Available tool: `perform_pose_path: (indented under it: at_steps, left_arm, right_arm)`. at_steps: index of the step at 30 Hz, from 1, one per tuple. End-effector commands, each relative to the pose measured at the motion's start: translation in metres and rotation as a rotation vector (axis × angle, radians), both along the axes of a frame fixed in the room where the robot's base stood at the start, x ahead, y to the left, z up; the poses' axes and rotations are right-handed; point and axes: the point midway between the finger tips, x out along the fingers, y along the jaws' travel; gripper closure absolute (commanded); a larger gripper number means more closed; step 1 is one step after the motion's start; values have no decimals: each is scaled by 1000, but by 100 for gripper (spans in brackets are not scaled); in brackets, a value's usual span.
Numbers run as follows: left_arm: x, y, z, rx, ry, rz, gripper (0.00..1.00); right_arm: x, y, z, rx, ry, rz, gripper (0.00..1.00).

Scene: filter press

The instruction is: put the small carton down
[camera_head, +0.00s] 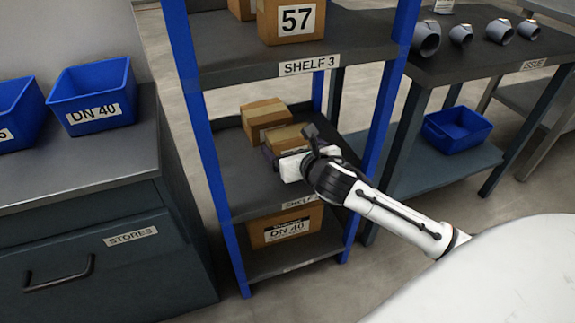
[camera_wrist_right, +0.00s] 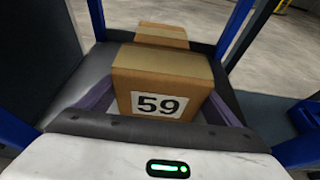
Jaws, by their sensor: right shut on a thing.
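A small brown carton labelled 59 (camera_wrist_right: 160,88) sits between the fingers of my right gripper (camera_wrist_right: 160,105) in the right wrist view. In the head view the same carton (camera_head: 287,137) is partly hidden by my right gripper (camera_head: 281,158), which reaches in from the right over the middle shelf (camera_head: 236,190). The fingers are shut on the carton's sides. It looks upright, at or just above the shelf; I cannot tell whether it touches. My left gripper is not in view.
Another carton (camera_head: 266,113) stands behind the held one, also seen in the wrist view (camera_wrist_right: 162,36). Blue posts (camera_head: 208,150) flank the shelf. A carton labelled 57 (camera_head: 293,20) is on Shelf 3 above, and a DN 40 carton (camera_head: 285,228) is below. The shelf's left part is bare.

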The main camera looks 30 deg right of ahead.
Motion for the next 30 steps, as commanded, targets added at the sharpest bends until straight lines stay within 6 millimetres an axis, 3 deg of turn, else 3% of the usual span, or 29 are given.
perform_pose_path:
  at_steps: [8,12,21,22,24,30]
  left_arm:
    - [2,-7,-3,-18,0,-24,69]
    - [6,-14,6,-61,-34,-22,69]
    - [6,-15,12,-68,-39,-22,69]
    - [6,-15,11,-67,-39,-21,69]
    - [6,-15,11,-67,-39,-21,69]
    - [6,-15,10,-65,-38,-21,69]
  right_arm:
    - [0,0,-27,2,-5,-1,49]
    - [0,0,-45,0,-3,0,49]
    - [1,0,-44,-1,-5,0,49]
    - [0,0,-46,0,0,-1,13]
    - [0,0,-46,0,-1,0,1]
    - [0,0,-46,-1,-1,-1,0]
